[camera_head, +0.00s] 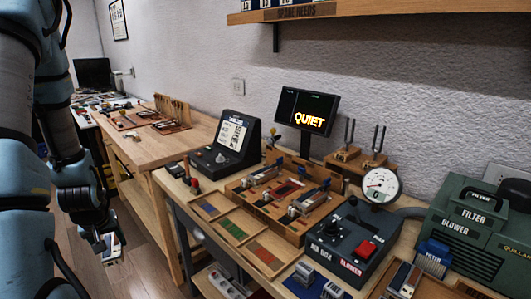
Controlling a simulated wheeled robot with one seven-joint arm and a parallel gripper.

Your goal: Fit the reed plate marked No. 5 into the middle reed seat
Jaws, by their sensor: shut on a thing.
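My gripper (98,238) hangs at the lower left, over the floor and left of the benches. It is shut on a small pale, metallic-looking piece (111,252); a No. 5 mark on it cannot be read at this size. A wooden frame (262,208) on the right bench holds metal fittings and a red strip (287,189) near its middle. The reed seats seem to be in this frame, but their details are too small to tell apart. My gripper is well apart from it.
Blue (210,208), green (236,229) and red (265,254) panels line the bench front. An air box (345,243), a gauge (380,185) and a green blower (475,232) stand right. A screen reads QUIET (307,112). Open floor lies around my gripper.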

